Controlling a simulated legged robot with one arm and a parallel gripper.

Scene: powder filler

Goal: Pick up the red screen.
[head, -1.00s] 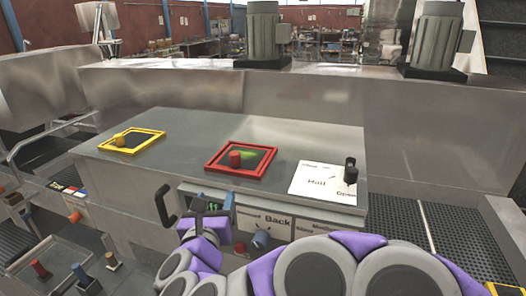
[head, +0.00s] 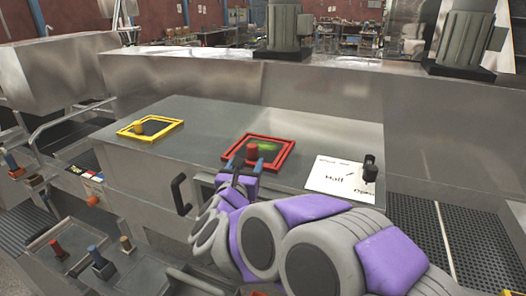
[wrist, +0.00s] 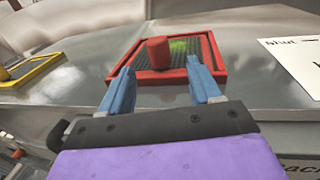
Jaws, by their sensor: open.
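The red screen (head: 285,163) is a square red frame with dark mesh and a red knob (head: 252,151) near its left side. It lies flat on the metal tabletop, with a green patch on the mesh. In the wrist view the red screen (wrist: 213,50) lies just beyond my fingers, and its knob (wrist: 158,52) stands between the two fingertips in the picture. My gripper (head: 240,164) is at the screen's near left edge in the head view. In the wrist view my gripper (wrist: 160,70) is open, with blue fingers apart and nothing held. I cannot tell whether the fingers touch the frame.
A yellow screen (head: 164,135) with its own knob lies to the left on the metal table (head: 215,118). A white labelled sheet (head: 335,175) with a black knob (head: 370,168) is to the right. A black handle (head: 179,195) sticks out from the table's front.

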